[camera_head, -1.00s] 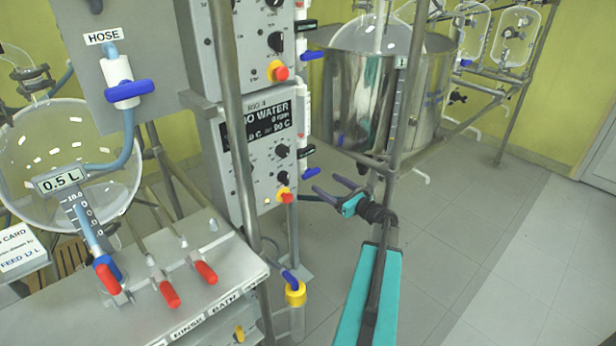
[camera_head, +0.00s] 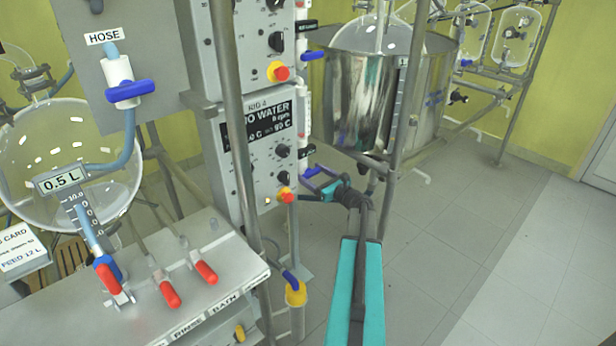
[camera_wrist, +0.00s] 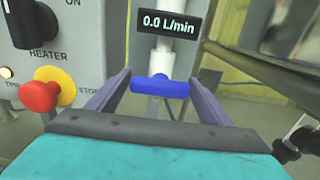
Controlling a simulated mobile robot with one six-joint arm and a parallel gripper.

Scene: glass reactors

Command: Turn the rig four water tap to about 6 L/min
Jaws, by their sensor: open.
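The blue tap handle (camera_wrist: 160,87) sits crosswise on a white valve body in the wrist view, under a black display (camera_wrist: 168,24) that reads 0.0 L/min. My gripper (camera_wrist: 158,88) is open, with one purple finger on each side of the handle; no contact is clear. In the head view, my gripper (camera_head: 306,180) reaches to the right side of the grey rig 4 control box (camera_head: 215,150), by the blue tap handle (camera_head: 311,172), which the fingers partly cover. The box screen (camera_head: 268,122) shows a "no water" message.
A red stop button on a yellow collar (camera_wrist: 42,97) and a black heater knob (camera_wrist: 32,22) are close on the left in the wrist view. A metal post (camera_head: 236,130) and a steel vessel (camera_head: 365,95) stand nearby. The floor at right is clear.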

